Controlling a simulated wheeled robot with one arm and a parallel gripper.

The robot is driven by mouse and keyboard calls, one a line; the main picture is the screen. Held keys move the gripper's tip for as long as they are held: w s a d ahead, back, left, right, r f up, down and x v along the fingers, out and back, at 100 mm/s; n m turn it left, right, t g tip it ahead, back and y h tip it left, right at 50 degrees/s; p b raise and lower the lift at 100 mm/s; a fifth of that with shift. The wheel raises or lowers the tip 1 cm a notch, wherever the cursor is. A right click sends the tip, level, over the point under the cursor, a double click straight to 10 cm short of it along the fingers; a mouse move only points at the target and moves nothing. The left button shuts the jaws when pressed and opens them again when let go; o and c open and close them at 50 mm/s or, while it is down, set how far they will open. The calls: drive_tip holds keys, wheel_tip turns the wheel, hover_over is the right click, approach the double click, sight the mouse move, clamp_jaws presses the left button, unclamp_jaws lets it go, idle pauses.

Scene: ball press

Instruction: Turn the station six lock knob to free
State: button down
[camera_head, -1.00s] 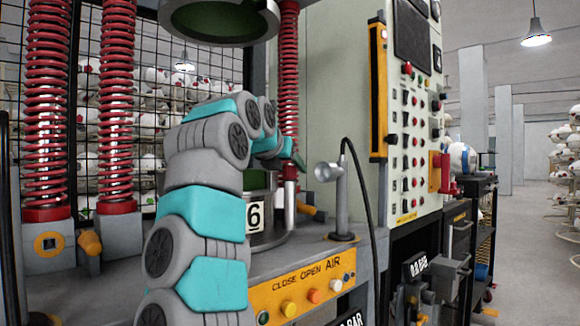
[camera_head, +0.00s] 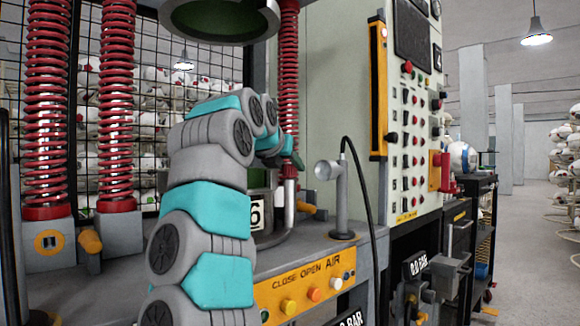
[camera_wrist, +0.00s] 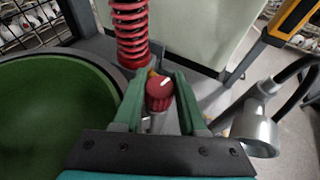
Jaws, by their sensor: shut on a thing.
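The lock knob (camera_wrist: 159,92) is red with a white pointer line and sits between my fingers in the wrist view. The line slants toward the upper right of that view. My gripper (camera_wrist: 160,100) has green fingers and is shut on the knob. In the head view my gripper (camera_head: 284,150) is at the far right end of my arm, partly hidden by the wrist. The station six mould (camera_head: 262,235), with its "6" plate (camera_head: 256,213), stands partly behind my arm. Any lock or free marking by the knob cannot be made out.
The green mould bowl (camera_wrist: 60,120) lies left of my fingers. A red spring column (camera_wrist: 130,32) rises just beyond the knob. A grey nozzle on a stand (camera_head: 335,200) is close on the right. The button panel (camera_head: 305,285) is below.

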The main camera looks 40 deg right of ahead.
drive_tip(key=shift+s+r+n+t+y+b, duration=0.15)
drive_tip(key=shift+n+t+y+b, duration=0.25)
drive_tip(key=shift+n+t, duration=0.4)
drive_tip(key=shift+w+n+t+y, duration=0.2)
drive_tip(key=shift+n+t+y, duration=0.3)
drive_tip(key=shift+n, duration=0.1)
drive_tip(key=c, duration=0.7)
unclamp_jaws()
drive_tip(key=shift+c, duration=0.2)
drive_tip(key=shift+s+a, duration=0.1)
drive_tip(key=shift+a, duration=0.05)
drive_tip(key=v, duration=0.7)
drive_tip(key=shift+s+a+b, duration=0.2)
drive_tip(key=shift+b, duration=0.25)
